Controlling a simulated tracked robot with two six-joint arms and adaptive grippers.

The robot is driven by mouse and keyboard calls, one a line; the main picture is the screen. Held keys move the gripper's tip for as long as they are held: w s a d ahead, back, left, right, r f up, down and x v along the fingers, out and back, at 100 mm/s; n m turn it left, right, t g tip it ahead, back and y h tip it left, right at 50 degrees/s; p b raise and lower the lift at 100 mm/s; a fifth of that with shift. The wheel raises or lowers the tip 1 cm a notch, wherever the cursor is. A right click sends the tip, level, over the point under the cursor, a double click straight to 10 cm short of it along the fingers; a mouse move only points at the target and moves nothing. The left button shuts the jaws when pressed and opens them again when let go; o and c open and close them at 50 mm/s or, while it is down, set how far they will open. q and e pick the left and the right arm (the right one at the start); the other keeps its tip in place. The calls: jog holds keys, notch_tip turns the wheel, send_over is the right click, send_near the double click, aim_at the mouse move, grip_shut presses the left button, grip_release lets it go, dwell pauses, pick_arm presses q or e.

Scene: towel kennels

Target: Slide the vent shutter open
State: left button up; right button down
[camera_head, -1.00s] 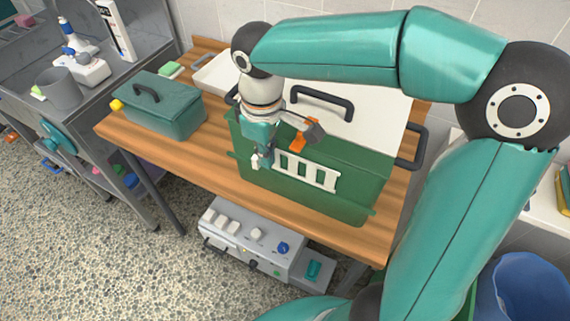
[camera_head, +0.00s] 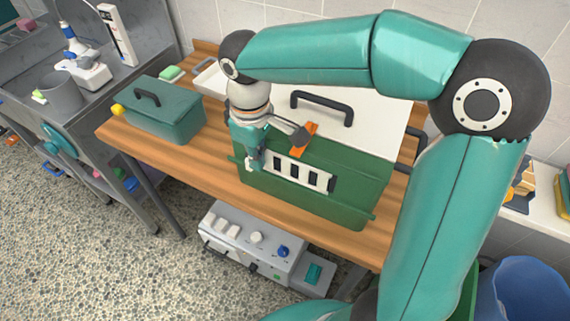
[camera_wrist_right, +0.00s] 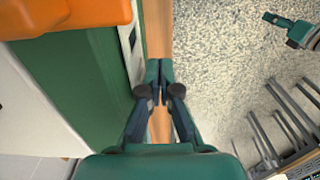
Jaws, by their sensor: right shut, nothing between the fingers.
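The vent is a white slotted plate (camera_head: 298,173) on the front wall of the green carrier (camera_head: 350,202). Its slots show dark, with white bars between them. Part of the plate also shows in the right wrist view (camera_wrist_right: 131,38). My right gripper (camera_head: 254,163) is at the left end of the vent, pointing down. In the right wrist view its fingertips (camera_wrist_right: 160,84) are together and empty, beside the carrier's front. I cannot tell whether they touch the shutter. The shutter's left end is partly hidden by the gripper. My left gripper is out of view.
An orange latch (camera_head: 304,138) sits above the vent, close to my right wrist. The carrier has a white lid (camera_head: 375,115) with a dark handle. A teal box (camera_head: 172,115) stands left on the wooden table (camera_head: 215,165). The table front is clear.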

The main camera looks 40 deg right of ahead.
notch_tip(320, 180, up, 8)
jog(key=p, duration=0.6)
jog(key=shift+s+d+p, duration=0.15)
jog(key=shift+s+p, duration=0.15)
dwell(0.6)
